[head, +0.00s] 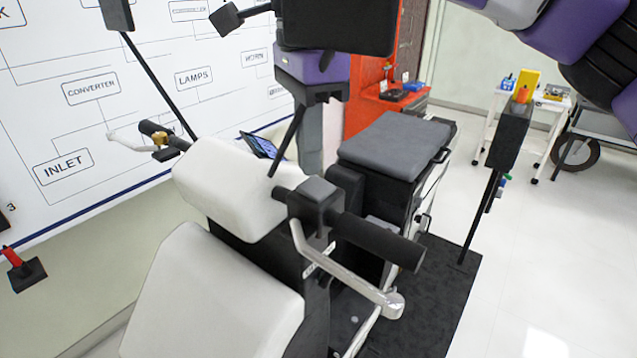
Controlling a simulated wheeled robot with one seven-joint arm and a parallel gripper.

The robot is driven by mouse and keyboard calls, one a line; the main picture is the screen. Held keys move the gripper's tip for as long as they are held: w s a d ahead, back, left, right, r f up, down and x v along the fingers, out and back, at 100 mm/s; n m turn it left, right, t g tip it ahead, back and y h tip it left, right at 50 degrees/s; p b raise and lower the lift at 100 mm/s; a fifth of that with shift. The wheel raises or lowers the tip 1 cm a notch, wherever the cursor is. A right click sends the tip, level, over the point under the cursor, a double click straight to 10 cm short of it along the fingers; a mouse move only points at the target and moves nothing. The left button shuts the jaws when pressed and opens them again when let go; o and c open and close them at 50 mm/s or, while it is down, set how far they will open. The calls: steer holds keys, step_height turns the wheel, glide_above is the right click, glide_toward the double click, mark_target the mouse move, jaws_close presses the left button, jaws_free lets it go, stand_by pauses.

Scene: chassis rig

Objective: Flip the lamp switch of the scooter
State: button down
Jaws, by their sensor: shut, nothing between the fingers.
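The scooter (222,285), with white panels and a dark seat, stands in the middle of the head view. Its near handlebar has a dark housing (312,203), a black grip and a silver lever. Its far handlebar (160,140) has a small brass-coloured piece and a dark block. I cannot tell which part is the lamp switch; no lever or label on it is readable. My gripper (274,172) hangs from the top centre with its thin dark fingers shut and empty. In the picture, its tip is just above and left of the near housing, over the white front cowl; contact is unclear.
A wall chart (90,120) with boxes such as LAMPS and CONVERTER is behind the scooter. A dark mirror-like block on a stalk (508,135) rises at right. A red cabinet (370,90) and white trolley (520,110) stand behind.

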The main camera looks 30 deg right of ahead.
mark_target(310, 182)
steer(key=shift+f+b, duration=0.65)
steer(key=shift+f, duration=0.3)
stand_by(0.5)
steer(key=shift+r+p, duration=2.65)
steer(key=shift+r, duration=0.95)
steer(key=shift+f, duration=0.1)
